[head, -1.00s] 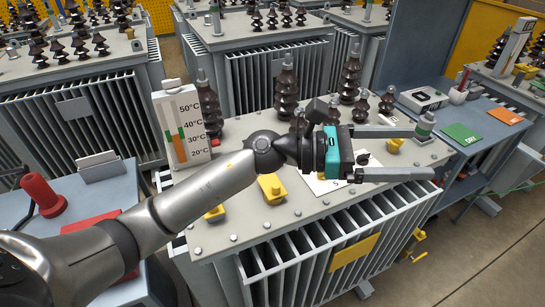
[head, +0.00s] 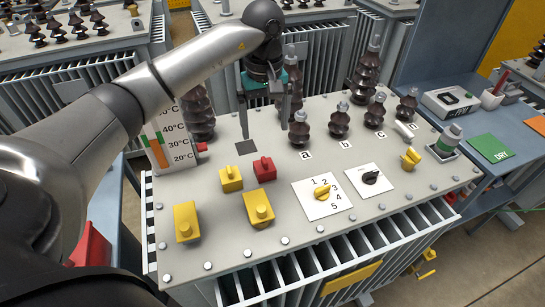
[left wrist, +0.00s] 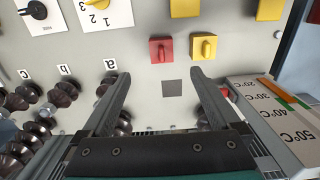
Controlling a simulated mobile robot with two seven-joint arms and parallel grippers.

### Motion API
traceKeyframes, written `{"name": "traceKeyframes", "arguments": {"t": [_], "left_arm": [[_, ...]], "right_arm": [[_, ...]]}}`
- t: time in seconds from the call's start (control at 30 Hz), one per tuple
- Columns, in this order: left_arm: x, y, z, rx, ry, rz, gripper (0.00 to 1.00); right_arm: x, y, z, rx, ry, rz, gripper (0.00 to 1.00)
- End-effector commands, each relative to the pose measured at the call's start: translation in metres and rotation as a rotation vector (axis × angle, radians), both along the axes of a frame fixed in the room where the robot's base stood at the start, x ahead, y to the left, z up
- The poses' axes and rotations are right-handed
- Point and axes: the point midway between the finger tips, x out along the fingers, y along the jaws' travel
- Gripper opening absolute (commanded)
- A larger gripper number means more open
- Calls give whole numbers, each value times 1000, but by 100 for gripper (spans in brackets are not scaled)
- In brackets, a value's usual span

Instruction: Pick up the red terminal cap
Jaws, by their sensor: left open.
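The red terminal cap (head: 265,169), a small red square block with a knob, sits on the grey transformer top (head: 330,235), just right of a yellow block (head: 231,179). In the left wrist view the red cap (left wrist: 161,50) lies just beyond the fingertips, left of the yellow block (left wrist: 203,47). My left gripper (head: 265,130) points down, open and empty, behind the red cap in the head view and apart from it. In the left wrist view its two fingers (left wrist: 158,76) are spread wide. My right gripper is not in view.
A dark square (head: 246,147) marks the top behind the red cap. Brown bushings (head: 339,122) stand at the back, and a thermometer board (head: 172,138) at the left. More yellow blocks (head: 258,209) and a numbered dial (head: 322,194) sit in front. A side bench (head: 467,125) is at right.

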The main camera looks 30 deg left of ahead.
Motion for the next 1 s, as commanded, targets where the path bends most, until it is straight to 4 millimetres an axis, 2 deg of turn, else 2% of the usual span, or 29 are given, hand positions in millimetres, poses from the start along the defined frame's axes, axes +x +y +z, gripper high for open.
{"name": "traceKeyframes", "arguments": {"t": [0.03, 0.13, 0.27, 0.4, 0.67, 0.9, 1.0], "left_arm": [[-1, 0, -11, 0, 6, 0, 96], [-1, -1, -33, -2, 7, -1, 96], [-1, -2, -61, -5, 5, 0, 96], [0, -1, -82, -4, 2, 0, 96], [0, 0, -101, -4, 2, 0, 96], [2, 2, -136, -7, 2, 0, 96], [2, 3, -142, -5, 0, 0, 96]], "right_arm": [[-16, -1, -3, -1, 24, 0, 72], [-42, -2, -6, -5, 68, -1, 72], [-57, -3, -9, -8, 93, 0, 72], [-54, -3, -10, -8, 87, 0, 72], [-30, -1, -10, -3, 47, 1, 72], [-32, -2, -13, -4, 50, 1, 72], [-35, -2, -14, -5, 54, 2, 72]]}}
